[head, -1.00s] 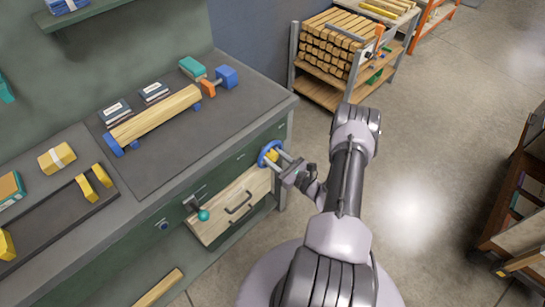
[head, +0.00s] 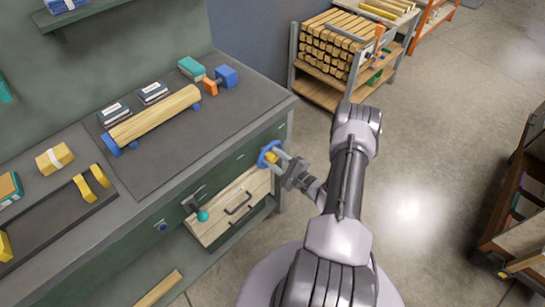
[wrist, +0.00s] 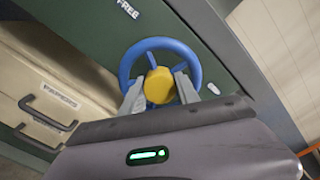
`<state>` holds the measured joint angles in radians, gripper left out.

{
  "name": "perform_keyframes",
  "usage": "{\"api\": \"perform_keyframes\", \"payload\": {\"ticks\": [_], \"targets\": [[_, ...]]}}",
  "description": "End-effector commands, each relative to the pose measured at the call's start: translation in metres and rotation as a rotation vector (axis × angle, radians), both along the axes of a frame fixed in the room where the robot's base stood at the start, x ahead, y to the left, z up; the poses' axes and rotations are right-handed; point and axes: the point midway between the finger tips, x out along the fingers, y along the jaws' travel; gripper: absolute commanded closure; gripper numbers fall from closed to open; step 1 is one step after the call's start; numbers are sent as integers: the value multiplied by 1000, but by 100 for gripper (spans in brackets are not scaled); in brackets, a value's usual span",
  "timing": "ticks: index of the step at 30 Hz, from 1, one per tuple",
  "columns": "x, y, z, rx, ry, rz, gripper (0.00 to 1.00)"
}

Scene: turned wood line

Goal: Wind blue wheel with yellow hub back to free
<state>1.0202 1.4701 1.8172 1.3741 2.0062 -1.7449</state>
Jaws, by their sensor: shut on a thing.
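The blue wheel (head: 266,148) with its yellow hub (head: 272,157) is mounted on the green front of the bench, near its right end. In the wrist view the blue rim (wrist: 133,60) rings the yellow hub (wrist: 158,85), with a blue spoke pointing to the upper left. My gripper (head: 280,161) is shut on the yellow hub, one finger on each side of it (wrist: 159,88). A white "FREE" label (wrist: 128,8) is above the wheel and a small white mark (wrist: 214,89) is to its right.
A pale drawer (head: 228,208) with dark handles is left of the wheel. A lever with a teal knob (head: 202,216) sticks out at the drawer's left. The bench top (head: 175,150) carries a turned wood piece (head: 155,116). Open floor (head: 430,150) lies to the right.

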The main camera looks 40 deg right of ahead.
Motion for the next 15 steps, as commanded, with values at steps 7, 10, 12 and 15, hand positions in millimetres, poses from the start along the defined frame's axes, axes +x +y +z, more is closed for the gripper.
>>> {"api": "perform_keyframes", "payload": {"ticks": [7,10,12,15], "targets": [[0,0,1,-122,-11,0,100],[0,0,1,-152,-13,0,100],[0,0,1,-166,-14,0,100],[0,0,1,-181,-16,0,100]]}}
